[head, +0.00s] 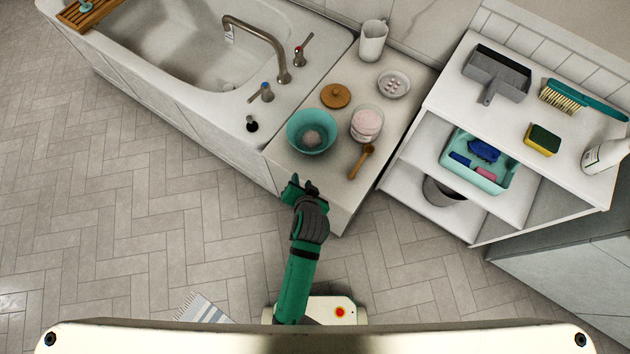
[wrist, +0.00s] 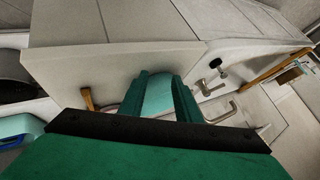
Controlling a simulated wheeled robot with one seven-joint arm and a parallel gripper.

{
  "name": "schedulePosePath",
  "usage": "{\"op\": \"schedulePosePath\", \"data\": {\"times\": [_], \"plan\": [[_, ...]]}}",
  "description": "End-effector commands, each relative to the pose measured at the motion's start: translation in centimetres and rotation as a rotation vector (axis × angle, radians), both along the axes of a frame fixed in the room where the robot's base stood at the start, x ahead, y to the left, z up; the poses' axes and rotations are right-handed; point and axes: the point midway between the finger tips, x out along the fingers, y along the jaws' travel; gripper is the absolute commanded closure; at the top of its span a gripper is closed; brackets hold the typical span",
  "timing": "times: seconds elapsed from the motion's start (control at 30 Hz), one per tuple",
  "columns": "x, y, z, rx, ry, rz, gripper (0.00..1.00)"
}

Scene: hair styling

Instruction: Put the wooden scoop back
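The wooden scoop (head: 361,160) lies on the light counter at the right of the teal bowl (head: 311,145), near the counter's front right. A brown piece at the left in the wrist view (wrist: 88,99) looks like the scoop. A glass jar (head: 367,124) with pink contents stands just behind the scoop, and a round wooden lid (head: 335,96) lies behind the bowl. My gripper (head: 297,182) is at the counter's front edge, in front of the bowl and left of the scoop. Its fingers (wrist: 160,78) are apart and empty, with the bowl visible beyond them.
A white mug (head: 372,42) and a soap dish (head: 393,85) stand at the counter's back. A bathtub (head: 190,95) with a tap is at the left. A white shelf unit (head: 440,118) at the right holds a dustpan (head: 497,72), brush and teal bin (head: 487,181).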

Motion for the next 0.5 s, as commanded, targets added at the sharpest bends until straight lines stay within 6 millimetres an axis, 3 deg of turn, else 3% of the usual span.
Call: {"op": "schedulePosePath", "data": {"times": [0.03,0.27,0.5], "plan": [[-1.8,0.7,0.0,-0.014,-0.023,-0.003,0.70],[-8.7,0.4,2.2,-0.144,-0.167,-0.012,0.70],[-16.1,-1.4,7.2,-0.323,-0.320,0.031,0.70]]}}
